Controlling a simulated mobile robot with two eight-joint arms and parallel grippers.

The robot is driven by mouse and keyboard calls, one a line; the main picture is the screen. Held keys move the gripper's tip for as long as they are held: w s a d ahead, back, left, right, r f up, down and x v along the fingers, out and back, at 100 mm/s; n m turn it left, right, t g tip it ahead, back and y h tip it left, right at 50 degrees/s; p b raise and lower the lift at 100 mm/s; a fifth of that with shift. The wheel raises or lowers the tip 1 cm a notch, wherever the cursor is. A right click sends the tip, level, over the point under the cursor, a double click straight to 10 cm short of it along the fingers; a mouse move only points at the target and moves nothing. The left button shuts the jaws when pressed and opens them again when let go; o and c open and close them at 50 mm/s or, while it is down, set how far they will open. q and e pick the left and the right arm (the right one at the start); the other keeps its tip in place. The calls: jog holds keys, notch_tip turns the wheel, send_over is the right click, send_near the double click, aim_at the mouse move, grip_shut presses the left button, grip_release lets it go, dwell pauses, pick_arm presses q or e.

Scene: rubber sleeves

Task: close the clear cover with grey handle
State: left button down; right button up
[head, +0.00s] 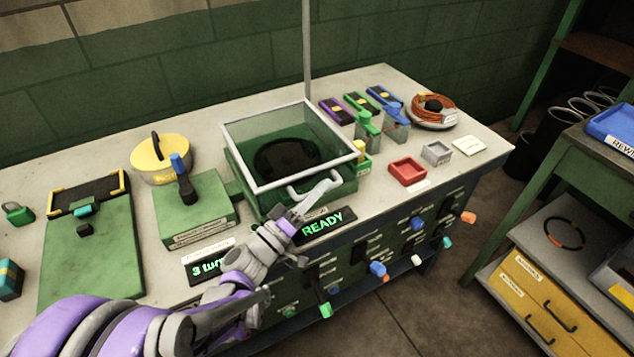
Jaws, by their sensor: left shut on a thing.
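The clear cover (240,155) has a pale grey frame and lies over a green box (330,190) with a dark round thing (285,158) inside, seen through it. The frame looks nearly level, close above the box's rim; I cannot tell whether it touches. Its grey handle (294,191) sticks out at the front edge. My left gripper (312,192) is at the handle, shut on it, its fingers partly covering it. My right gripper does not show.
A black sign reading READY (323,226) stands just in front of the box. A thin upright post (306,50) rises behind it. A green block with a blue-topped lever (192,210) is left; a red tray (407,169) and small green blocks (367,130) are right.

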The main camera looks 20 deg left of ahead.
pick_arm(q)
jog(key=shift+s+d+f, duration=0.1)
jog(key=shift+f, duration=0.2)
jog(key=c, duration=0.8)
grip_release()
jog(key=shift+c, duration=0.2)
jog(key=v, duration=0.7)
jog(key=shift+s+f+b, duration=0.1)
jog(key=shift+s+b, duration=0.1)
jog(key=shift+b, duration=0.2)
